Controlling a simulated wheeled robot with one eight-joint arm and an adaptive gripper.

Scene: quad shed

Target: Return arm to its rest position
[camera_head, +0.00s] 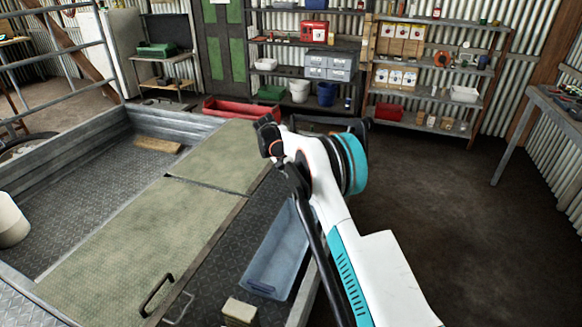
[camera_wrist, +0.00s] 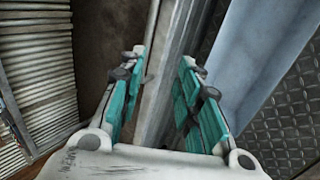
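My arm (camera_head: 375,265) rises from the lower right of the head view and bends at a teal-banded joint over the edge of a metal platform. My gripper is not clearly visible in the head view. In the wrist view my gripper (camera_wrist: 163,57) is open, with its two teal-padded fingers apart and nothing held between them. A grey metal rail (camera_wrist: 168,75) shows beyond the gap between the fingers.
A translucent blue bin (camera_head: 272,255) lies on the platform's dark tread-plate strip beside my arm. A small pale block (camera_head: 239,311) is near it. Green-grey panels (camera_head: 135,235) cover the platform's middle. Shelves (camera_head: 440,75) line the back wall. Floor at right (camera_head: 450,215) is clear.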

